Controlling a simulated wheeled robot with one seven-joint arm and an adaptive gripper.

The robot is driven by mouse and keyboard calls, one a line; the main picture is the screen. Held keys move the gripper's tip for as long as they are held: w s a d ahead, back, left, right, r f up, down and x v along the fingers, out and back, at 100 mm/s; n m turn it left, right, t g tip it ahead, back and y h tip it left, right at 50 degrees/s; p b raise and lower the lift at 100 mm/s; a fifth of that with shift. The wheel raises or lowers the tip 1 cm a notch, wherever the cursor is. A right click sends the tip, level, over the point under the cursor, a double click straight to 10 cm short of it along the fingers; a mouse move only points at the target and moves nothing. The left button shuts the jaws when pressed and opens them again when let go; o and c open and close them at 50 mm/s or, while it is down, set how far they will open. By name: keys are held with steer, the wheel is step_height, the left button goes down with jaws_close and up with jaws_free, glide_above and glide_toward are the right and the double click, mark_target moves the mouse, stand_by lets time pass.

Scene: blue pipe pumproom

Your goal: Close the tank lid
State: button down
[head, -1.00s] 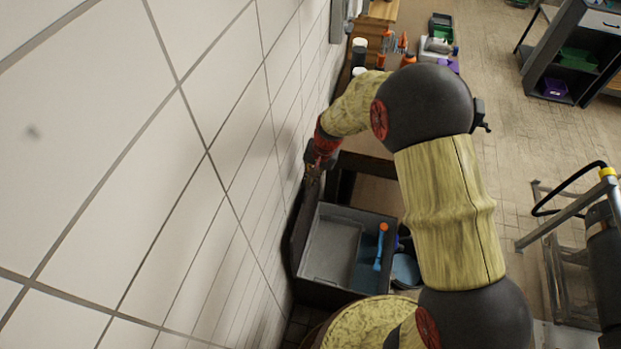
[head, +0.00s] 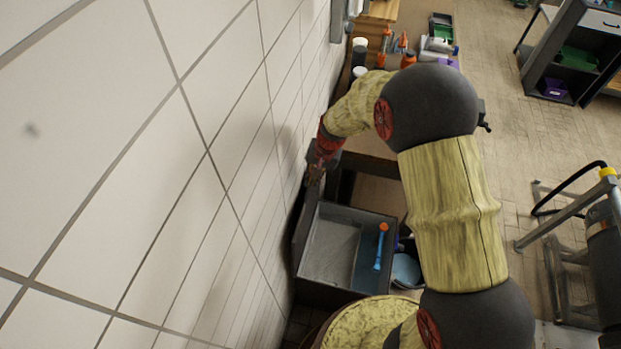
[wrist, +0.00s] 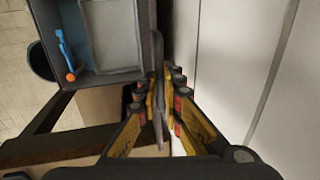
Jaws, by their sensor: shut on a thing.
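The tank (head: 371,288) is a dark grey open box beside the white tiled wall. Its lid (head: 302,232) is a dark panel standing up along the tank's wall side. In the wrist view the lid (wrist: 158,50) shows nearly edge-on. My gripper (head: 316,176) is at the lid's far upper end, close to the wall. In the wrist view my gripper (wrist: 160,90) has its yellow and black fingers on both sides of the lid, shut on it. A blue tool with an orange end (head: 379,250) is inside the tank.
The white wall (head: 200,180) runs close along the left of the lid and gripper. A wooden workbench (head: 405,35) with bottles and tools stands beyond the tank. A round bluish container (head: 406,269) stands right of the tank. Open floor lies further right.

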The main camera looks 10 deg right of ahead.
steer(key=s+d+f+y+b, duration=0.1)
steer(key=s+d+f+b, duration=0.2)
steer(key=d, duration=0.4)
steer(key=s+d+f+t+y+b, duration=0.1)
steer(key=s+d+f+b, duration=0.1)
steer(key=d+b, duration=0.35)
steer(key=s+d+f+b, duration=0.2)
steer(key=s+d+b, duration=0.1)
steer(key=d, duration=0.4)
steer(key=s+d+f+t+y+b, duration=0.1)
steer(key=s+d+f+y+b, duration=0.2)
steer(key=d+f+b, duration=0.9)
steer(key=s+d+f, duration=0.2)
steer(key=s+f, duration=0.1)
steer(key=shift+s+d+f+y+b, duration=0.15)
steer(key=shift+d+f+y+b, duration=0.15)
steer(key=shift+d+b, duration=0.1)
steer(key=c, duration=2.6)
jaws_free()
steer(key=shift+d, duration=0.3)
steer(key=shift+o, duration=1.1)
steer(key=shift+a+r, duration=0.2)
steer(key=shift+a, duration=0.05)
steer(key=o, duration=0.5)
steer(key=shift+d, duration=0.15)
steer(key=shift+c, duration=0.2)
